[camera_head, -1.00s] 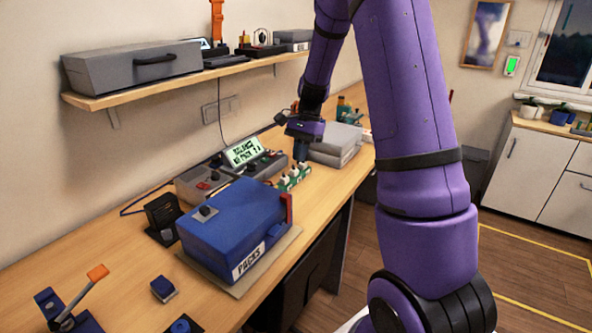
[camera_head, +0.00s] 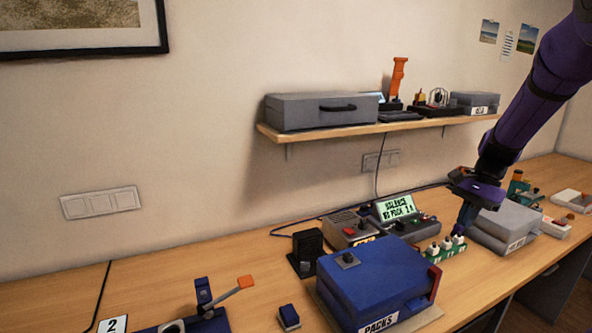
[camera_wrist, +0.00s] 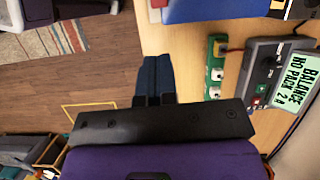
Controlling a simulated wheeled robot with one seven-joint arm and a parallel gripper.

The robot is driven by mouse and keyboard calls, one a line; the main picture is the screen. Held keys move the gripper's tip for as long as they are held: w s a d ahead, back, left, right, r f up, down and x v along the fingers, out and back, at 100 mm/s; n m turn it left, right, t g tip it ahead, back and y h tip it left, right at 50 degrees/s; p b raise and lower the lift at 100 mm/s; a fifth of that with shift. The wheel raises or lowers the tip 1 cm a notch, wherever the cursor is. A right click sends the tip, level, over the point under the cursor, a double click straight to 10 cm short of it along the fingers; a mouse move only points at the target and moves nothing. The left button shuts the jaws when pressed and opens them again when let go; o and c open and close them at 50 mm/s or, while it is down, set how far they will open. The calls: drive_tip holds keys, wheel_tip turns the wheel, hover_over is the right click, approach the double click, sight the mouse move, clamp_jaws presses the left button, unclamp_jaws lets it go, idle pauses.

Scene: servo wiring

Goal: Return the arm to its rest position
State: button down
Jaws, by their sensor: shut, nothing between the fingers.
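My purple arm reaches in from the upper right of the head view, bent down over the workbench. My gripper (camera_head: 461,232) points down beside or just above the green strip (camera_head: 436,258) with its white plugs. In the wrist view the dark blue fingers (camera_wrist: 155,78) are together with nothing between them. There the green strip (camera_wrist: 214,88) lies to the right of the fingers, apart from them in the picture. The grey balance console (camera_head: 398,220) has a lit screen and stands behind the strip; it also shows in the wrist view (camera_wrist: 262,62).
A blue PACKS box (camera_head: 370,277) stands in front of the console. Grey cases (camera_head: 506,222) stand right of my gripper. A wall shelf (camera_head: 350,130) with a grey case hangs above the bench. A lever device (camera_head: 210,300) sits at front left. Bare bench lies at left.

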drive_tip(key=s+a+r+n+t+h, duration=0.2)
drive_tip(key=s+a+r+n, duration=0.4)
drive_tip(key=s+a+r, duration=0.5)
drive_tip(key=s+a+r+n+t+h, duration=0.1)
drive_tip(key=s+r+n+t, duration=0.1)
drive_tip(key=s, duration=0.5)
drive_tip(key=s+a+r+n+t, duration=0.2)
drive_tip(key=s+n, duration=0.3)
drive_tip(key=s, duration=0.3)
drive_tip(key=shift+s+r+h, duration=0.25)
drive_tip(key=shift+s+h, duration=0.05)
drive_tip(key=shift+h, duration=0.1)
drive_tip(key=shift+a, duration=0.1)
